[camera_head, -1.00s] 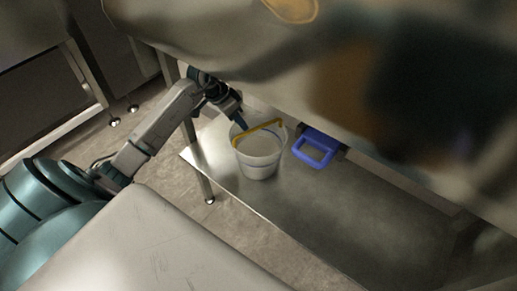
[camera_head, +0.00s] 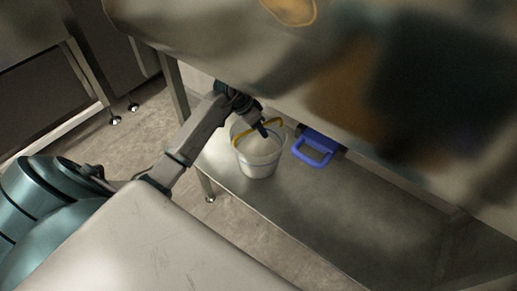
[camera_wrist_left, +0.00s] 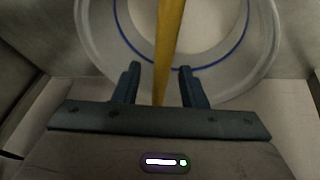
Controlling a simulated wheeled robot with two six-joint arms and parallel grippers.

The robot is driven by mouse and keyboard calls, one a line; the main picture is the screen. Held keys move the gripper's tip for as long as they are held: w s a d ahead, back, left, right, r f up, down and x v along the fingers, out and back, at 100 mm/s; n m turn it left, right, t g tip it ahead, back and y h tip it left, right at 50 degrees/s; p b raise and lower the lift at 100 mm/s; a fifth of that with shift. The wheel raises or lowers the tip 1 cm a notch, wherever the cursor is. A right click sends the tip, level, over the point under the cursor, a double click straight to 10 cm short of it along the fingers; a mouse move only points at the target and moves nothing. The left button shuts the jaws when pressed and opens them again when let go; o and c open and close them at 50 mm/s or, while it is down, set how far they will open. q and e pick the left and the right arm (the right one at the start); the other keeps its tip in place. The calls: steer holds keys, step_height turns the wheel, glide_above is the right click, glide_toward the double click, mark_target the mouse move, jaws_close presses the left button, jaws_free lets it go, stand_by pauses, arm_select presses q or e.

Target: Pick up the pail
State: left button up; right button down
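The pail (camera_head: 259,163) is white with a blue line and a yellow handle (camera_head: 272,123). It stands upright on the metal shelf below the belt frame. My left gripper (camera_head: 262,130) is over the pail's opening, at the handle. In the left wrist view, the gripper (camera_wrist_left: 158,85) is open, and the yellow handle (camera_wrist_left: 168,45) runs between its two fingers with a gap on both sides. The pail's round rim (camera_wrist_left: 262,45) shows beyond the fingers. My right gripper is not in view.
A blue handled object (camera_head: 313,151) is on the shelf to the right of the pail. The metal shelf (camera_head: 330,215) is bare toward the front right. The large belt housing (camera_head: 210,45) overhangs the shelf. A shelf leg (camera_head: 206,187) stands at the front left.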

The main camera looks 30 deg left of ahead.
arm_select(q)
steer(key=c, duration=0.8)
steer(key=shift+r, duration=0.1)
jaws_close()
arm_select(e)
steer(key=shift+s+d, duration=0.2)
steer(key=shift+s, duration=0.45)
arm_select(q)
steer(key=shift+r, duration=0.1)
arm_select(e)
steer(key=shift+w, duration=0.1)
